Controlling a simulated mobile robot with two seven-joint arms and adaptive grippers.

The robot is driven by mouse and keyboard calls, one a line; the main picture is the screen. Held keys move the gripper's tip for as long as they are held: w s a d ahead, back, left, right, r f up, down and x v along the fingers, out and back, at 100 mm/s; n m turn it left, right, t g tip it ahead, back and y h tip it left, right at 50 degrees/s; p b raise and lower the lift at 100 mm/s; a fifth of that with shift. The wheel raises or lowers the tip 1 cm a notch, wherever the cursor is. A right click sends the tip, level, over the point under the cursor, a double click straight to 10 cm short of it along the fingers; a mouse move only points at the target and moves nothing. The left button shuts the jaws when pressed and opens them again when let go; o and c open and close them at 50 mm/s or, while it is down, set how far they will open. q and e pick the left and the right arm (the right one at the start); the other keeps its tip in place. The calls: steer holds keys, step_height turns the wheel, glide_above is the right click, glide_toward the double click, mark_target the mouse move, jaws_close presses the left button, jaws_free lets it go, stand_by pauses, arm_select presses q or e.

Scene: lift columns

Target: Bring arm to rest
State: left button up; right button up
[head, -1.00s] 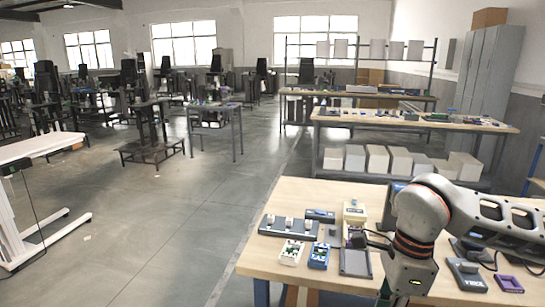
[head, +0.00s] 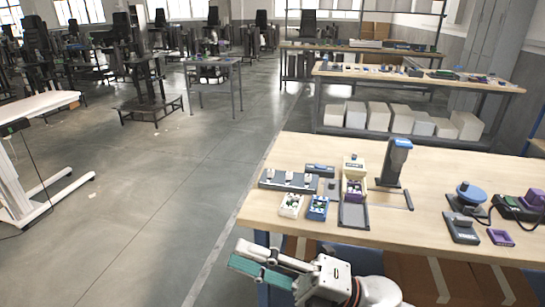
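My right gripper (head: 248,257) is low in the head view, in front of the workbench's near left edge. Its two green-padded fingers point left and look parted, with nothing seen between them. The white wrist and arm behind it run off the bottom of the picture. My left gripper is not in view.
The wooden workbench (head: 430,228) holds a black strip with knobs (head: 288,181), small boxes, a dark tray (head: 354,215), an upright stand with a blue top (head: 397,158) and a blue round device (head: 467,195). Open floor (head: 150,215) lies left of the bench.

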steer(key=w+d+f+m+t+h, duration=0.4)
steer(key=d+f+m+t+h, duration=0.25)
steer(key=f+m, duration=0.35)
steer(key=w+d+f+m+t+h, duration=0.3)
steer(key=d+f+m+t+h, duration=0.5)
steer(key=m, duration=0.5)
steer(key=s+d+f+m+g+h, duration=0.1)
steer(key=s+d+f+m+g, duration=0.1)
steer(key=f, duration=0.5)
steer(key=s+d+f+m+g+h, duration=0.2)
steer(key=s+d+f+m, duration=0.1)
steer(key=s+f, duration=0.4)
steer(key=s+d+f+m+g+h, duration=0.2)
steer(key=s+d+f+m+g, duration=0.1)
steer(key=f, duration=0.5)
steer(key=shift+s+d+f+m, duration=0.35)
steer(key=shift+s+d, duration=0.55)
steer(key=shift+s, duration=0.15)
